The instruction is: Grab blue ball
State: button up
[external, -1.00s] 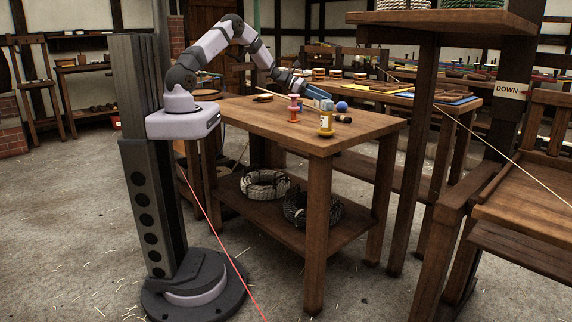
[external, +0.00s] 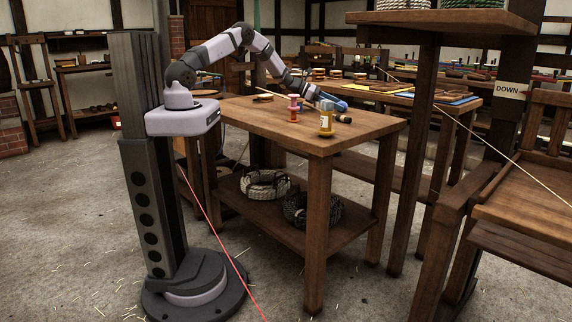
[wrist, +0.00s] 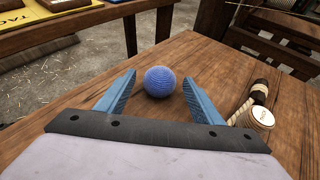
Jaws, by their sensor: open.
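The blue ball (wrist: 159,82) rests on the wooden table top (wrist: 64,112). In the wrist view it lies just ahead of my gripper, between the lines of the two blue fingers and near their tips. My gripper (wrist: 159,84) is open, with nothing held. In the external view my gripper (external: 328,98) reaches low over the table from the left, and the ball (external: 341,106) shows partly behind its fingers. I cannot tell whether a finger touches the ball.
In the wrist view a pale round lid (wrist: 262,117) and a dark-and-tan handle (wrist: 259,92) lie close to the right finger. The table's far edge is beyond the ball.

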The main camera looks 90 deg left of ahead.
jog(key=c, duration=1.1)
jog(key=shift+r, duration=0.15)
notch_tip(320, 180, up, 10)
jog(key=shift+f, duration=0.1)
